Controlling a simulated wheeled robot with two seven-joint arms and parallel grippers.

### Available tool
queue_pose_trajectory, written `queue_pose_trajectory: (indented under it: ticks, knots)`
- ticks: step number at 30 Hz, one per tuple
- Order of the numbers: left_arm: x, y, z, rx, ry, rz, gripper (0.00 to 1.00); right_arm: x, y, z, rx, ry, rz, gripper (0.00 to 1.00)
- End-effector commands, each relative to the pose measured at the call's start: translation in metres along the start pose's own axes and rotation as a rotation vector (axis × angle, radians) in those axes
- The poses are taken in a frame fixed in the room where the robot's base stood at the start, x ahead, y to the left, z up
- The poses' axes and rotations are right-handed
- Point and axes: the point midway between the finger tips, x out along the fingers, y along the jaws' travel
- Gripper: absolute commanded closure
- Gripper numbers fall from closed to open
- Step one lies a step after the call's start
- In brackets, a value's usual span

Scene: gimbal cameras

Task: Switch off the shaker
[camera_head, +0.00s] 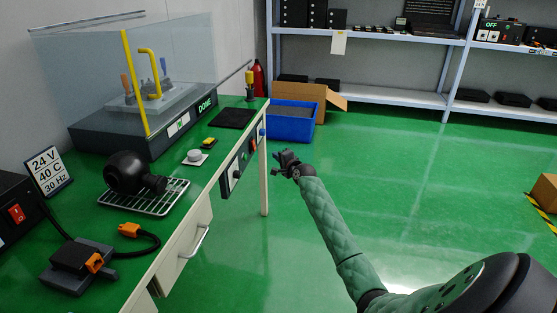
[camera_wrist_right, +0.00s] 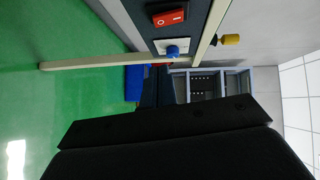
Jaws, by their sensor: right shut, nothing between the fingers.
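A device with a yellow handle (camera_head: 151,72) stands inside a clear enclosure on a dark base (camera_head: 125,135) at the back of the bench; I cannot tell for sure that it is the shaker. A control panel (camera_head: 238,165) on the bench's front edge carries a black knob, a red switch and a blue knob. In the right wrist view the red rocker switch (camera_wrist_right: 168,18) and blue knob (camera_wrist_right: 173,51) show clearly. My right gripper (camera_head: 284,158) is shut and empty, to the right of the panel and apart from it. My left gripper is out of view.
On the green bench are a black round device on a wire rack (camera_head: 172,198), a sign reading 24 V, 40 C, 30 Hz (camera_head: 48,170), and a box with a red switch (camera_head: 16,213). A blue bin (camera_head: 290,124) stands on the floor behind.

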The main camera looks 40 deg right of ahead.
Motion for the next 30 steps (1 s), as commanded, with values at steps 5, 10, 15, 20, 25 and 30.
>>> queue_pose_trajectory:
  ticks: [5,10,15,20,25,30]
  knots:
    - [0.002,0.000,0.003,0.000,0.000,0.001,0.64,0.028,0.000,0.000,0.001,0.000,0.000,1.00]
    - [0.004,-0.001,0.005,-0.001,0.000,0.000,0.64,0.052,0.000,0.000,0.000,-0.001,0.000,1.00]
    - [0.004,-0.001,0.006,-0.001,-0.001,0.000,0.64,0.072,0.000,0.012,0.002,-0.001,0.000,1.00]
    - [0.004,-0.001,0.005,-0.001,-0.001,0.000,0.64,0.083,0.000,0.023,0.000,-0.001,0.001,1.00]
    - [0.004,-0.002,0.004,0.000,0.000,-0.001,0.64,0.088,0.000,0.028,0.000,0.000,0.000,1.00]
    - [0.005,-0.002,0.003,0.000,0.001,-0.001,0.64,0.088,0.000,0.029,0.000,0.000,0.000,1.00]
